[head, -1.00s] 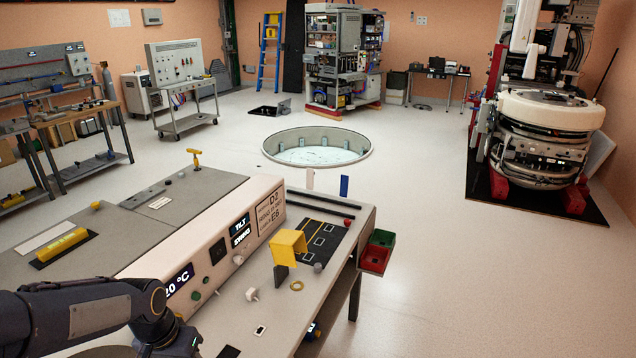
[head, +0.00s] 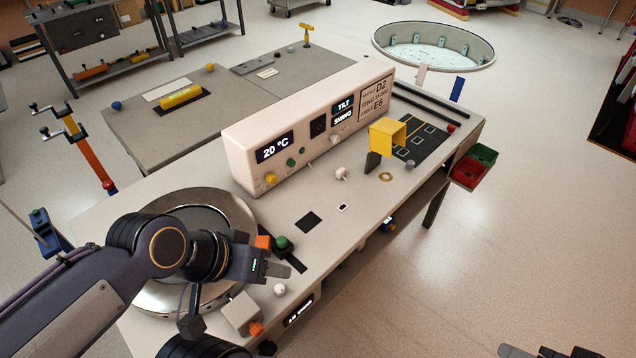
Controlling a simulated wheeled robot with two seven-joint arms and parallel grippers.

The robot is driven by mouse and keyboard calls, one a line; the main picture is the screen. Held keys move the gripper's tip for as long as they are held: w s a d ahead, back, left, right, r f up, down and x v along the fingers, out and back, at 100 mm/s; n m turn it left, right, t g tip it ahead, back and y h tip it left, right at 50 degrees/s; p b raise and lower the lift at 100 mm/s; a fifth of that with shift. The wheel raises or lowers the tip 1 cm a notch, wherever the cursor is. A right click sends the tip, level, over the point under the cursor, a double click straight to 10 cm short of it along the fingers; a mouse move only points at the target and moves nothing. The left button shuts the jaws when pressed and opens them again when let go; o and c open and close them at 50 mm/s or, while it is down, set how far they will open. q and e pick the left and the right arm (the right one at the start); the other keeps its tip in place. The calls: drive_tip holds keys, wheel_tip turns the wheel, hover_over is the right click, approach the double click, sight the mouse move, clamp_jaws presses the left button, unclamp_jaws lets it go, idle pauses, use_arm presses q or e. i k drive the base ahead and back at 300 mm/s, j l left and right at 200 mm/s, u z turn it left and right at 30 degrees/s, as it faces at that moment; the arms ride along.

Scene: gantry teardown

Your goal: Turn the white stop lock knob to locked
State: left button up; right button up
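A smaller white round knob (head: 280,290) stands near the bench's front edge, close below my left gripper. No readable label tells which one is the stop lock. My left gripper (head: 278,270) is over the near part of the bench, beside a green button on a black base (head: 284,245). Its grey fingers look close together, but the gap is not clear. Dark tips at the bottom right edge look like my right gripper (head: 548,352), mostly cut off.
A round metal-rimmed disc (head: 238,205) lies under my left arm. The control box (head: 235,155) reads 20 °C, TILT and SWNG. A yellow bracket (head: 387,135) and a dark block (head: 373,162) stand farther along. Red and green bins (head: 467,173) hang at the right end.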

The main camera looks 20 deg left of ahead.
sight(280, 289)
drive_tip(key=u, duration=1.25)
